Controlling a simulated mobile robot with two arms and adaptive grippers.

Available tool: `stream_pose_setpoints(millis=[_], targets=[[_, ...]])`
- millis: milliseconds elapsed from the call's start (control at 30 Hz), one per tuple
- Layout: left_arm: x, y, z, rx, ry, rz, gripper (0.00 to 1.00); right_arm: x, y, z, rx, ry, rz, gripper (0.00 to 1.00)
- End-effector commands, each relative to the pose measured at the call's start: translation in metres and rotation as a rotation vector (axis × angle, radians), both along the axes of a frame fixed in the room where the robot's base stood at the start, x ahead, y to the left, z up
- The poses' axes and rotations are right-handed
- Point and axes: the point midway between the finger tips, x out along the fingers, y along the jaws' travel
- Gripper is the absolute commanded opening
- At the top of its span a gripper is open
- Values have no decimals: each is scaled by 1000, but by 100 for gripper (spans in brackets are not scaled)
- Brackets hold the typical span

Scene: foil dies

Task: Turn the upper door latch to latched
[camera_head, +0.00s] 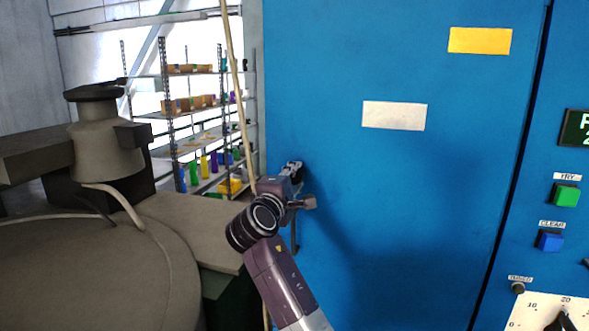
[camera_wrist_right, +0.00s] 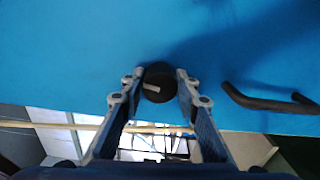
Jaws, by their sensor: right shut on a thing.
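The upper door latch (camera_wrist_right: 158,84) is a round black knob with a pale pointer mark on the blue door (camera_head: 400,210). In the right wrist view it sits between the two fingers of my right gripper (camera_wrist_right: 159,76), which is shut on it. The pale mark lies nearly crosswise in that view, tilted slightly. In the head view my right gripper (camera_head: 292,170) is at the door's left edge, and it and my wrist hide the latch. My left gripper is not in view.
A dark bar handle (camera_wrist_right: 268,101) stands out from the door beside the latch; part of it shows below my wrist in the head view (camera_head: 295,236). A control panel with a green button (camera_head: 565,195) is at the right. Shelves (camera_head: 190,145) stand behind, left.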

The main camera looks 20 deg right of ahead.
Motion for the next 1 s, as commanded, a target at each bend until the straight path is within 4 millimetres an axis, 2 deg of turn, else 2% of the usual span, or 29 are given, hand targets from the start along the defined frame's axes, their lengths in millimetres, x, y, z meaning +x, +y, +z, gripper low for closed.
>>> stream_pose_setpoints(millis=[33, 300, 933, 967, 1000], targets=[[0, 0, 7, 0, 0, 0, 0, 0, -3, 3, -26, 18, -5, 5], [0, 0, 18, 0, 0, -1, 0, 0, -3, 3, -124, 83, -6, 5], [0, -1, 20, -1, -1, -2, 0, 0, -2, 3, -160, 104, -6, 5], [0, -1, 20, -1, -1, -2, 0, 0, -2, 3, -160, 104, -5, 32], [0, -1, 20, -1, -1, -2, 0, 0, -2, 3, -159, 103, -5, 37]])
